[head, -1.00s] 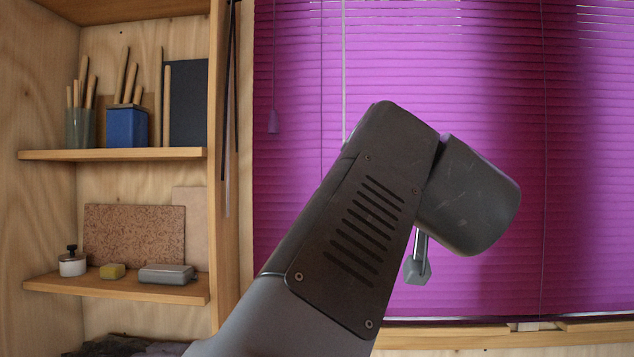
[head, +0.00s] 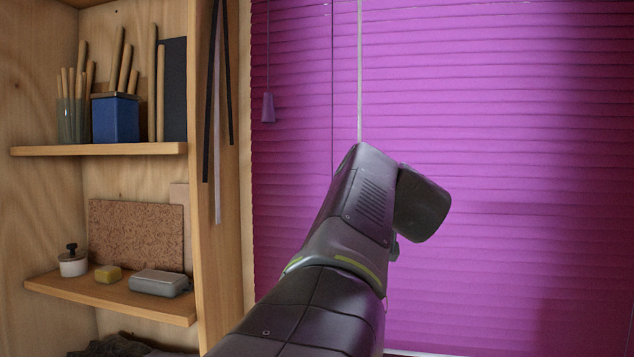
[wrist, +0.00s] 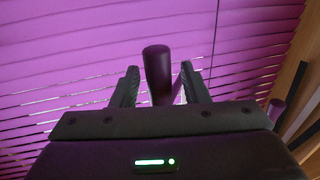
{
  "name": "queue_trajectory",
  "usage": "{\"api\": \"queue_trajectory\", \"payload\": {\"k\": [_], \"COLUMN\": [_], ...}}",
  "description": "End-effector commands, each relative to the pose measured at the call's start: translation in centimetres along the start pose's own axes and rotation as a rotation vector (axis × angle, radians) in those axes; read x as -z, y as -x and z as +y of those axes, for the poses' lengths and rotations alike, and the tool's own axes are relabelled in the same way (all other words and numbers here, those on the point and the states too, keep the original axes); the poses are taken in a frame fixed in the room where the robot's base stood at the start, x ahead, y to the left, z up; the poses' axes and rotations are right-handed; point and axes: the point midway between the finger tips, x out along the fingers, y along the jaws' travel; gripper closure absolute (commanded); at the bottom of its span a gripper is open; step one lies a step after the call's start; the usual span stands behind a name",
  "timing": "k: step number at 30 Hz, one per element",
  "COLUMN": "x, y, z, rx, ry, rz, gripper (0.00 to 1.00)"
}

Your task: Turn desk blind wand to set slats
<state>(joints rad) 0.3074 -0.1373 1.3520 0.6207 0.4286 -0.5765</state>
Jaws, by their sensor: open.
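The purple blind (head: 530,150) covers the window, its slats looking nearly shut in the head view. Thin bright gaps show between some slats in the wrist view. The wand shows in the head view as a thin pale rod (head: 360,70) hanging down the blind; its lower part is hidden behind my arm. In the wrist view a dark purple cylindrical handle (wrist: 157,75), which looks like the wand's end, stands between the fingers of my gripper (wrist: 160,69). The fingers are open, with a visible gap on either side of the handle. My fingertips are hidden in the head view.
A purple cord pull (head: 268,107) hangs left of the wand. Dark straps (head: 210,100) hang on the shelf's side post. The left shelves hold a blue box (head: 115,118) of sticks, a cork board (head: 136,235) and a grey tin (head: 160,283). The blind's right side is clear.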

Motion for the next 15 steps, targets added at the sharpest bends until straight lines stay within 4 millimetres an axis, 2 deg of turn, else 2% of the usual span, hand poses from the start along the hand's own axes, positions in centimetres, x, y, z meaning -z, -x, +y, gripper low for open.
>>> {"api": "queue_trajectory", "payload": {"k": [5,11,12,15], "x": [-0.02,-0.02,-0.02,-0.02], "y": [0.00,0.02,0.02,0.02], "z": [0.01,0.01,0.01,0.01], "rx": [0.000,0.000,0.000,0.000], "ry": [0.000,0.000,0.000,0.000], "rz": [0.000,0.000,0.000,0.000], "gripper": [0.59,0.96,1.00,1.00]}}
